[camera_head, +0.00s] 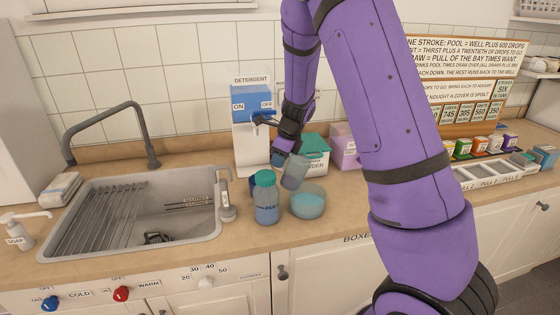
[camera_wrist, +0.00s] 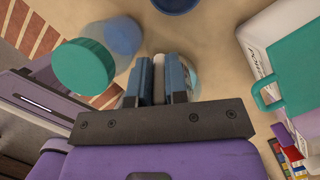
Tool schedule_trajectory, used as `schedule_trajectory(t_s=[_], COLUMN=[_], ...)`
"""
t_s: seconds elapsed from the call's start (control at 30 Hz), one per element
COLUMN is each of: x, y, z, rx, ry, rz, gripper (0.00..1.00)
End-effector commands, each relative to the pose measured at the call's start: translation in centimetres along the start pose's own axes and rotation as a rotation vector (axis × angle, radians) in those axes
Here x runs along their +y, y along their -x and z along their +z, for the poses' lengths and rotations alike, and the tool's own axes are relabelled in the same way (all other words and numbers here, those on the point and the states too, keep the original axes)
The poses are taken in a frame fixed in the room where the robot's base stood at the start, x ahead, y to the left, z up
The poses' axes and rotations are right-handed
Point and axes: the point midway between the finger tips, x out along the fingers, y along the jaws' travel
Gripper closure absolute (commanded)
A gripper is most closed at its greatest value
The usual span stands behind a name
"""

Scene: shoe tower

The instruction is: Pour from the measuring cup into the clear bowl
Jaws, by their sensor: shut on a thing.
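The measuring cup (camera_head: 295,171) is grey and see-through. It is held tilted just above the back left rim of the clear bowl (camera_head: 308,206). The bowl stands on the counter with pale blue liquid in it. My gripper (camera_head: 283,148) is above and behind the bowl, shut on the cup. In the wrist view my gripper (camera_wrist: 160,78) has its blue fingers closed on a narrow pale piece, likely the cup's handle. Behind the fingers a clear curved rim shows, which I cannot assign to cup or bowl. I cannot make out a stream or the cup's contents.
A teal-capped bottle (camera_head: 266,198) stands close left of the bowl; it also shows in the wrist view (camera_wrist: 92,62). A detergent dispenser (camera_head: 250,125), a teal-lidded powder box (camera_head: 314,152) and a lilac box (camera_head: 343,145) stand behind. The sink (camera_head: 150,210) is left.

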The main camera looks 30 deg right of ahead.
Motion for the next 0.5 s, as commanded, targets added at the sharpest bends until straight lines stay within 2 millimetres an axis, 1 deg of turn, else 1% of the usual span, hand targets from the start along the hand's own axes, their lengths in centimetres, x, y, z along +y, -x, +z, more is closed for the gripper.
schedule_trajectory(t_s=[0.5], x=[0.0], y=[1.8], z=[-0.2], rx=[-0.351], ry=[-0.005], rz=[0.0], gripper=[1.0])
